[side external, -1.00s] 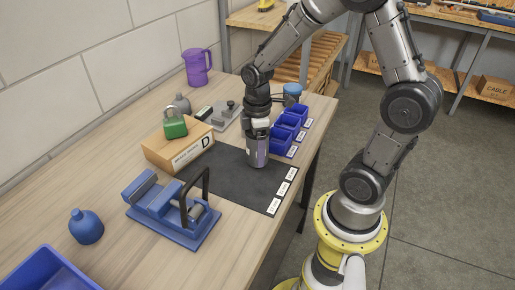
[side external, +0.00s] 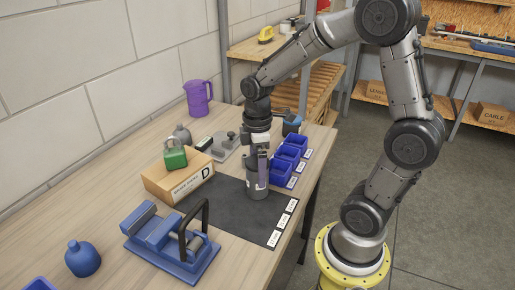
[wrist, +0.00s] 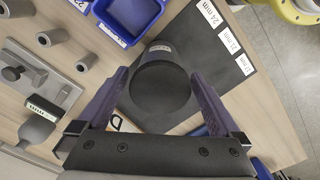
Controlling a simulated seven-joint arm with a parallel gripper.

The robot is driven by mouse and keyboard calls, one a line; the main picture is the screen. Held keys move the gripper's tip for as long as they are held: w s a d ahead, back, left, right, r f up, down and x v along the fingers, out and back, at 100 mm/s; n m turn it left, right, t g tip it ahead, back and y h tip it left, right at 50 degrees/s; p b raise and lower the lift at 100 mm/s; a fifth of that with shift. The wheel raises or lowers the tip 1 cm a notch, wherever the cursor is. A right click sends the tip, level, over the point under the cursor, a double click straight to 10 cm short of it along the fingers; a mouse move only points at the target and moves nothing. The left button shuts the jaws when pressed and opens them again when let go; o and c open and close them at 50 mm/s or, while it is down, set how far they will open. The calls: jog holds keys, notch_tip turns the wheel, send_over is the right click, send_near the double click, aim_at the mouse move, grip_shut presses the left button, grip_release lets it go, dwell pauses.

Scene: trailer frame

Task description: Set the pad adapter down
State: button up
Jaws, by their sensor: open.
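The pad adapter, a dark grey cylinder (side external: 257,192) with a small label, stands upright on the black mat (side external: 230,208). The wrist view shows its round dark top (wrist: 160,88) from above. My gripper (side external: 258,172) is over it and open. In the wrist view its two purple fingers (wrist: 158,75) lie on either side of the cylinder, with a gap visible at each side. White size labels (side external: 281,224) run along the mat's right edge.
Blue bins (side external: 283,170) stand beyond the mat. A blue clamp fixture (side external: 170,240) is in front, near a blue bottle (side external: 83,259). A grey plate with posts (side external: 226,143) lies behind.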

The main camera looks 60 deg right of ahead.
notch_tip(320, 180, up, 7)
jog(key=shift+f, duration=0.1)
jog(key=shift+s+a+r, duration=0.1)
jog(key=shift+r, duration=0.2)
jog(key=s+a+r+m+t, duration=0.4)
jog(key=s+a+m+t, duration=0.1)
jog(key=s, duration=0.6)
jog(key=a+m, duration=0.1)
jog(key=m, duration=0.1)
jog(key=shift+a+m+t, duration=0.3)
jog(key=shift+a+m, duration=0.1)
